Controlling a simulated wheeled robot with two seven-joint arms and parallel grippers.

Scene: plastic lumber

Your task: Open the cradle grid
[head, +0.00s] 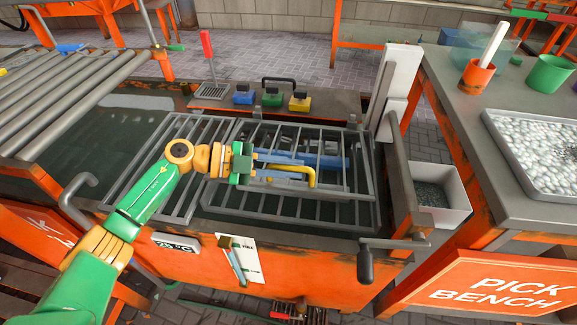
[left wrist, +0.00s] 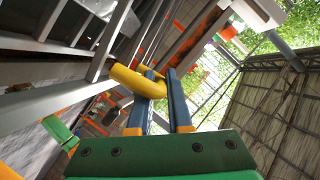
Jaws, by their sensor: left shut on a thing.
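The cradle grid (head: 345,208), a grey barred frame, lies over the dark tank in the head view and looks roughly level. Its yellow handle (head: 311,179) sticks up near the middle. My left gripper (head: 298,172) reaches in from the left and is shut on the yellow handle. In the left wrist view, the yellow handle (left wrist: 140,81) sits between the tips of the two blue-grey fingers (left wrist: 158,84). The gripper hides part of the grid and of what lies under it. My right gripper is not in view.
A second barred panel (head: 140,192) lies left of the grid. Behind are blue (head: 243,95), green (head: 272,97) and yellow (head: 300,101) blocks and a black handle (head: 279,80). A grey post (head: 392,85) stands at the right. Rollers (head: 70,92) lie at the left.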

